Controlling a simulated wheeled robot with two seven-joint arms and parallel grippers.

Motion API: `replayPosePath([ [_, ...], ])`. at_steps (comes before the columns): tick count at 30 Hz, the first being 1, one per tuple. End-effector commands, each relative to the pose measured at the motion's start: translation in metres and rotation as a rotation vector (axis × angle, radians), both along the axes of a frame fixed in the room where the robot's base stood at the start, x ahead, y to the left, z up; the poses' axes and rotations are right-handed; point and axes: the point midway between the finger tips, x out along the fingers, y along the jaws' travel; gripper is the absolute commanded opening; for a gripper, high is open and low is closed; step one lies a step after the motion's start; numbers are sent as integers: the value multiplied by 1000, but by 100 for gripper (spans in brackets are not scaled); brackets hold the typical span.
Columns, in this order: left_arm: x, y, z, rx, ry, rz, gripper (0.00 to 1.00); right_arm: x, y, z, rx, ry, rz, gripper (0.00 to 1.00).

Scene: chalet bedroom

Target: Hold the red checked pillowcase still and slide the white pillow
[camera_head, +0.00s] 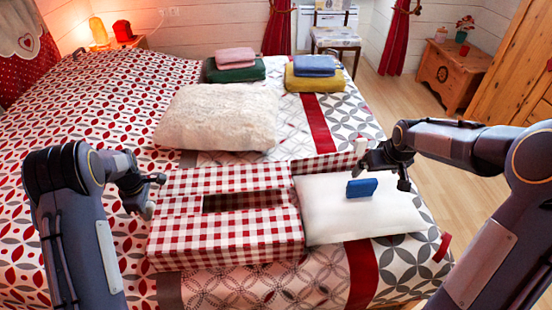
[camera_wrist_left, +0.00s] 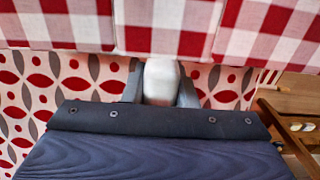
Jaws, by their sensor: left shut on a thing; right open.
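The red checked pillowcase (camera_head: 225,228) lies on the bed with a dark rectangular opening in its top. The white pillow (camera_head: 325,220) lies against its right end; I cannot tell whether its edge is inside. A blue tab (camera_head: 362,187) stands up on the pillow. My left gripper (camera_head: 149,195) is at the pillowcase's left edge, shut on a white tab (camera_wrist_left: 160,82); the pillowcase (camera_wrist_left: 160,25) fills the top of the left wrist view. My right gripper (camera_head: 378,170) is open above the pillow's back part, just behind the blue tab and apparently not holding it.
A fluffy cream cushion (camera_head: 218,117) lies behind the pillowcase. Folded green and pink cloths (camera_head: 235,70) and yellow and blue cloths (camera_head: 314,78) lie further back. A red tab (camera_head: 443,247) is at the bed's right edge.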

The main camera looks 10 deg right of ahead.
Motion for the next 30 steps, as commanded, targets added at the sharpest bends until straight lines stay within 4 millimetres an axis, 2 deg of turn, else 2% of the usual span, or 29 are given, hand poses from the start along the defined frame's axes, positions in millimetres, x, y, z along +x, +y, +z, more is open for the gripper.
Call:
replayPosePath([
  [6, 0, 0, 0, 0, 0, 0, 5, 0, 0, 0, 0, 0, 0, 100],
  [7, 0, 0, 0, 0, 0, 0, 28, 0, 0, 0, 0, 0, 0, 100],
  [12, 0, 0, 0, 0, 0, 0, 50, 0, 0, 0, 0, 0, 0, 100],
  [23, 1, 0, 6, 0, -2, 0, 51, 0, 0, 0, 0, 0, 0, 100],
  [26, 1, 0, 19, 1, -4, -1, 51, 0, 0, 0, 0, 0, 0, 100],
  [30, 1, 0, 48, 0, -6, -1, 51, 0, 0, 0, 0, 0, -1, 100],
])
